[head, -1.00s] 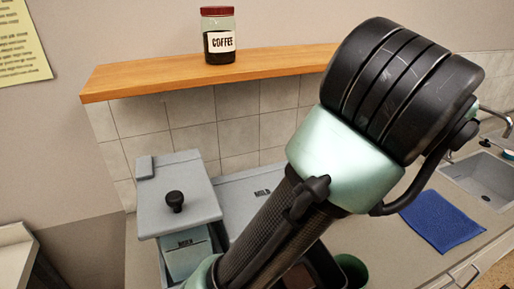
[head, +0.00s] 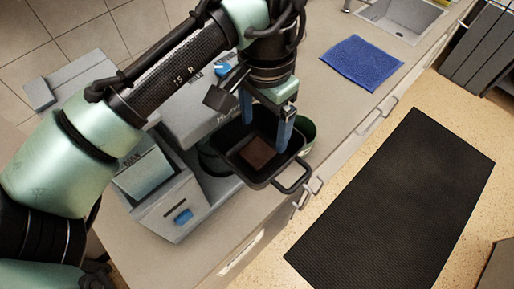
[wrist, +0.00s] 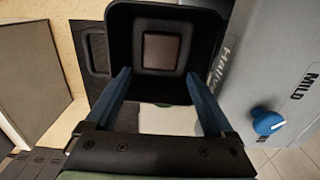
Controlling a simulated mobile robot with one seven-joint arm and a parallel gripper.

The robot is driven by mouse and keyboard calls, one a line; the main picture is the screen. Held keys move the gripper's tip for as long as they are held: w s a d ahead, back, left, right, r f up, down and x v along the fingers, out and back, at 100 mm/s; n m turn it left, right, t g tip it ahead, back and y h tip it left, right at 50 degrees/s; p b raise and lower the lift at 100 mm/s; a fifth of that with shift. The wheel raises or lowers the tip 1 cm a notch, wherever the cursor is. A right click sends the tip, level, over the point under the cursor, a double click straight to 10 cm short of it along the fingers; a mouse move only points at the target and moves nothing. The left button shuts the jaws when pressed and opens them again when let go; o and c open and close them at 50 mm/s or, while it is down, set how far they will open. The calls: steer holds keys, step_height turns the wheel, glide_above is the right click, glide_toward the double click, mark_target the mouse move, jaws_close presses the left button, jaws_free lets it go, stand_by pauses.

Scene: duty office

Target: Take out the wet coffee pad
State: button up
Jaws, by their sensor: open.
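The coffee pad (head: 257,153) is a dark brown square lying flat on the floor of a black filter basket (head: 293,177) with a loop handle. The pad also shows in the wrist view (wrist: 161,51), inside the basket's dark walls (wrist: 120,35). My gripper (head: 264,136) is open, its two blue fingers spread wide and pointing down over the basket. In the wrist view the fingertips (wrist: 158,73) lie either side of the pad's line, with nothing between them. I cannot tell how far above the pad they are.
The grey coffee machine (wrist: 268,50) with a blue knob (wrist: 267,122) stands close beside the basket. A green container (head: 307,129) is partly hidden behind the basket. A blue cloth (head: 361,62) and a sink (head: 405,17) are farther along the counter. A black mat (head: 395,205) lies on the floor.

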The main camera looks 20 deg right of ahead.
mark_target(264, 147)
steer(key=shift+d+f+p, duration=0.1)
steer(key=shift+f+p, duration=0.75)
steer(key=shift+f, duration=1.9)
